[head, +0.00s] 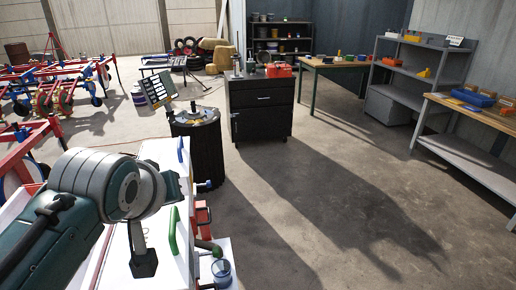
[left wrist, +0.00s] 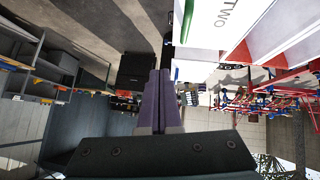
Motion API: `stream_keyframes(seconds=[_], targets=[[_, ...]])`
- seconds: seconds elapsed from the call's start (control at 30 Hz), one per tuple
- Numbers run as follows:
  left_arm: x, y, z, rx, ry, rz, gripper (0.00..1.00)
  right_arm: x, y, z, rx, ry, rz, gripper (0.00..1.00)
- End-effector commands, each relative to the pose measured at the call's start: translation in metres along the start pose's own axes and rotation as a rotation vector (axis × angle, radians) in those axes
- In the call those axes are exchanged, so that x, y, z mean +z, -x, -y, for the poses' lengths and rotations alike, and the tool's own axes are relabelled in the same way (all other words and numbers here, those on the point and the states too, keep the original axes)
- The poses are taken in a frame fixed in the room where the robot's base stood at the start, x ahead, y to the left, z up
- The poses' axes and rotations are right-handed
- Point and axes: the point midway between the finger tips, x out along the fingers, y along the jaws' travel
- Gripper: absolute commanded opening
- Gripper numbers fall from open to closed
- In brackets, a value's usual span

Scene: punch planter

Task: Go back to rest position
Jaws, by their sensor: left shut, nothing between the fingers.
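My left arm comes in from the left in the head view, over the white planter body (head: 150,205). In the left wrist view, the white planter panel (left wrist: 205,25) with the letters "TWO" is at the upper right, apart from the fingers. My right gripper is in neither view.
A black drawer cabinet (head: 262,118) and a dark round drum (head: 199,150) stand beyond the planter. Grey shelving (head: 405,93) and a wooden workbench (head: 480,118) line the right. Red farm frames (head: 50,75) stand at the left. The concrete floor (head: 330,220) at centre right is clear.

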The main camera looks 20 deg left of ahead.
Motion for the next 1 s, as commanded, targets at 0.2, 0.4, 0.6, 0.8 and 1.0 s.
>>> stream_keyframes(seconds=[0.2, 0.4, 0.6, 0.8, 1.0], targets=[[0.007, 0.009, 0.007, -0.008, -0.044, 0.018, 0.00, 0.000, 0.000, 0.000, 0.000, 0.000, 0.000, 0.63], [0.056, 0.061, 0.033, 0.008, -0.305, 0.166, 0.00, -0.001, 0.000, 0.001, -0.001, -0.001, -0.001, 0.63], [0.119, 0.136, 0.042, 0.117, -0.596, 0.370, 0.00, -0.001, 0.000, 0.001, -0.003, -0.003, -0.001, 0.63], [0.136, 0.209, 0.042, 0.221, -0.774, 0.505, 0.00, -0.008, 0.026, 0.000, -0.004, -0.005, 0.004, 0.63], [0.095, 0.249, 0.031, 0.218, -0.767, 0.502, 0.00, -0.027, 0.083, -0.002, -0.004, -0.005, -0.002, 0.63]])
